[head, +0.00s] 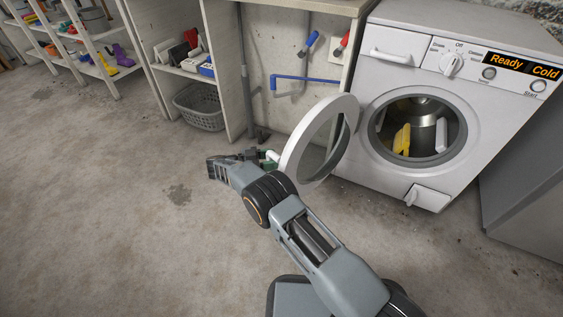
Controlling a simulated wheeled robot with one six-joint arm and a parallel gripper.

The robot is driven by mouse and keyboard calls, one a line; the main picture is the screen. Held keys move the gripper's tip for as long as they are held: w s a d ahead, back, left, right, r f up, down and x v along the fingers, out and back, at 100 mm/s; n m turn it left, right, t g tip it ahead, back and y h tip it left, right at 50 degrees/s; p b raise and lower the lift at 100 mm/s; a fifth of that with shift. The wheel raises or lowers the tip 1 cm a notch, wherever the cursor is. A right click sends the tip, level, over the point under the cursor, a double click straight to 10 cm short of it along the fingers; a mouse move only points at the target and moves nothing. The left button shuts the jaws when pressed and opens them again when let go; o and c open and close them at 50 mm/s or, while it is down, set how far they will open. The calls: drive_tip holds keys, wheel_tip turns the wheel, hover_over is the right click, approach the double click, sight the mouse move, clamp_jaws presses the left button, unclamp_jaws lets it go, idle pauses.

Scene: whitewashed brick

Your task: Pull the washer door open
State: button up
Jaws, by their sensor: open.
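The white washer (388,113) stands at the right against the wall. Its round door (292,158) is swung wide open on the left side, a white ring with a see-through middle. The drum opening (414,128) is uncovered, and a yellow item (402,140) shows inside. My gripper (213,168) is open, left of the door and low over the floor, with a gap between its visible part and the door rim. Part of my wrist is close to the door's lower left edge; I cannot tell whether they touch.
A shelf unit (243,70) stands left of the washer, with a grey basket (200,107) at its foot. Blue and red-handled pipes (305,80) run on the wall between. A grey cabinet (535,170) is at the far right. The concrete floor (110,210) at left is clear.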

sight(283, 151)
drive_tip(key=s+r+p, duration=0.1)
drive_tip(key=r, duration=0.1)
drive_tip(key=r+p, duration=0.1)
drive_tip(key=r, duration=0.1)
drive_tip(key=s+d+r, duration=0.1)
drive_tip(key=shift+s+r+p, duration=0.35)
drive_tip(key=shift+r+p, duration=0.05)
drive_tip(key=s+d+r+p, duration=0.3)
drive_tip(key=s+d, duration=0.1)
drive_tip(key=s, duration=0.5)
drive_tip(key=shift+r+p, duration=0.25)
drive_tip(key=shift+p, duration=0.05)
drive_tip(key=shift+c, duration=0.5)
